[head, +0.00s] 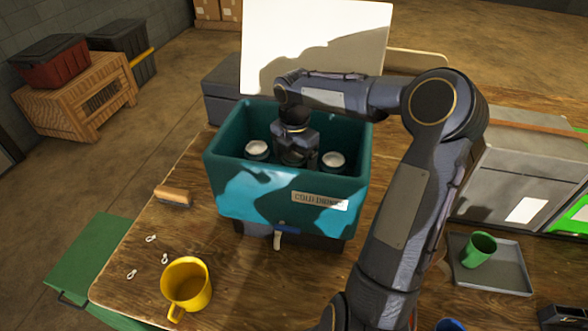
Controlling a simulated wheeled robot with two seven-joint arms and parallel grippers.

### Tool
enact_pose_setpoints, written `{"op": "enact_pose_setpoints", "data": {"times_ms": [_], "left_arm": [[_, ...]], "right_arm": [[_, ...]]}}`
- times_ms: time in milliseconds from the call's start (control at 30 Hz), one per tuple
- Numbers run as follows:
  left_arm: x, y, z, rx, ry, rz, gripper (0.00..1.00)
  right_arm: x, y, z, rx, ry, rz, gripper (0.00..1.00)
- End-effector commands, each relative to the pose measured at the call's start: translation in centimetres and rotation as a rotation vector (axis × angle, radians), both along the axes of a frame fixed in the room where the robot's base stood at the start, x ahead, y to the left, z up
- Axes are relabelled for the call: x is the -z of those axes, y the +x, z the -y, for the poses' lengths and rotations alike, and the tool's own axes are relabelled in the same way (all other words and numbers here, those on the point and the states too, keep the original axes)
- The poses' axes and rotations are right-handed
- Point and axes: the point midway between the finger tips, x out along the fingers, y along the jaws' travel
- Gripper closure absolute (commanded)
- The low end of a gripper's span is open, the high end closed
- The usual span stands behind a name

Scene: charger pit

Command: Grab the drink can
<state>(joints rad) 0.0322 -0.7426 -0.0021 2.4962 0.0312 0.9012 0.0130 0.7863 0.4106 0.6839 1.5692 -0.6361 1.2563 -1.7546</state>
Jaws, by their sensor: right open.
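A teal cooler (250,194) labelled "COLD DRINKS" stands on the wooden table with its white lid (290,40) raised. Inside it, one can (257,150) with a pale top stands at the left and another can (333,161) stands at the right. My right gripper (293,160) reaches down into the cooler between these two cans. Its fingertips are low inside the cooler and hard to make out, and I cannot tell whether anything is between them. My left gripper is not in view.
A yellow mug (187,284), a brush (173,195) and a few small pale pieces (151,239) lie on the table at the left. A grey tray (505,278) with a green mug (478,250) is at the right, before a grey case (520,180). The cooler's walls surround my gripper.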

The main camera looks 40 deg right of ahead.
Motion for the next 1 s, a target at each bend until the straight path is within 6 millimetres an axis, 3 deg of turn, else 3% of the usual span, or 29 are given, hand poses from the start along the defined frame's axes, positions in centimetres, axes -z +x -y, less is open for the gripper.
{"op": "enact_pose_setpoints", "data": {"times_ms": [100,533,833,1000], "left_arm": [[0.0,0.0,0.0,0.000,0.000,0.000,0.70],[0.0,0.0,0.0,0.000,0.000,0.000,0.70],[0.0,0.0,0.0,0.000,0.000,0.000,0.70],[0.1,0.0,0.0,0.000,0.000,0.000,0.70]], "right_arm": [[0.0,0.0,0.0,0.000,0.000,0.000,0.18],[0.0,0.0,0.0,0.000,0.000,-0.001,0.74],[-0.6,0.0,0.0,0.000,-0.003,0.002,0.75],[-3.4,0.1,0.0,0.002,-0.004,0.006,0.75]]}}
